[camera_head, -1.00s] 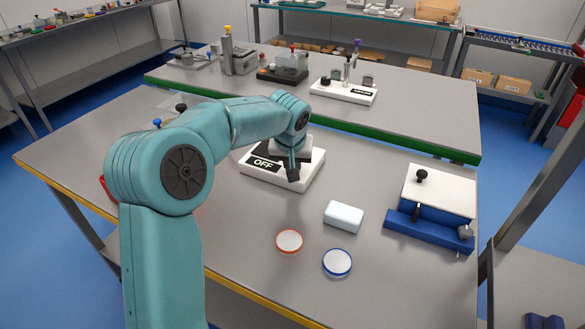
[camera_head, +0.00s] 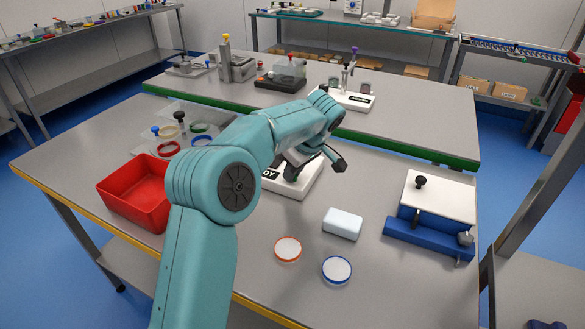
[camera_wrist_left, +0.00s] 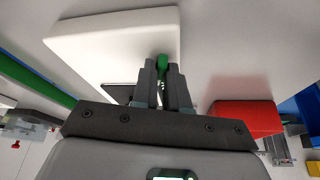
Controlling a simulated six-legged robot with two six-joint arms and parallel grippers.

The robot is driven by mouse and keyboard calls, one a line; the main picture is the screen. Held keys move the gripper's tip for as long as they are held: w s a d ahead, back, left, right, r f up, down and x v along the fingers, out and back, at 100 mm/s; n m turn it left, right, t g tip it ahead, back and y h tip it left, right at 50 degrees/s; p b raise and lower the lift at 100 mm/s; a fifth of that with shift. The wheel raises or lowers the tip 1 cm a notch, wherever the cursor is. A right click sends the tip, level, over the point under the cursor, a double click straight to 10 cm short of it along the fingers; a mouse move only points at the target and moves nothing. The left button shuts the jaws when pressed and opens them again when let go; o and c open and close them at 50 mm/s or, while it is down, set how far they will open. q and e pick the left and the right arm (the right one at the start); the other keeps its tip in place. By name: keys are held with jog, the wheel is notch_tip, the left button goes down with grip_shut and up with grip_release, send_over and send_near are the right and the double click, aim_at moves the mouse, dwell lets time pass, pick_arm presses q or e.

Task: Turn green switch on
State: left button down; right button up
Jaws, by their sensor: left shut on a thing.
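The white switch box (camera_head: 305,188) stands on the near table, partly hidden behind my left arm; the letters "DY" show on its label. In the left wrist view its white base (camera_wrist_left: 100,42) fills the upper left. My left gripper (camera_wrist_left: 161,78) is shut on a green switch handle (camera_wrist_left: 161,62), whose top shows between the fingertips. In the head view my arm largely hides the fingers and the handle. My right gripper is not in view.
A red bin (camera_head: 133,193) and several colored rings stand left of my arm. A pale block (camera_head: 342,223), an orange-rimmed disc (camera_head: 288,249) and a blue-rimmed disc (camera_head: 337,269) lie in front of the box. A blue and white fixture (camera_head: 432,215) stands at the right.

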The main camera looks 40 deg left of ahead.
pick_arm(q)
jog(key=shift+w+r+n+g+p, duration=0.15)
jog(key=shift+n+g+p, duration=0.6)
jog(key=shift+n, duration=1.15)
jog(key=c, duration=1.2)
grip_release()
jog(key=p+v, duration=0.5)
jog(key=v, duration=1.1)
jog(key=shift+p, duration=0.4)
jog(key=shift+r, duration=0.1)
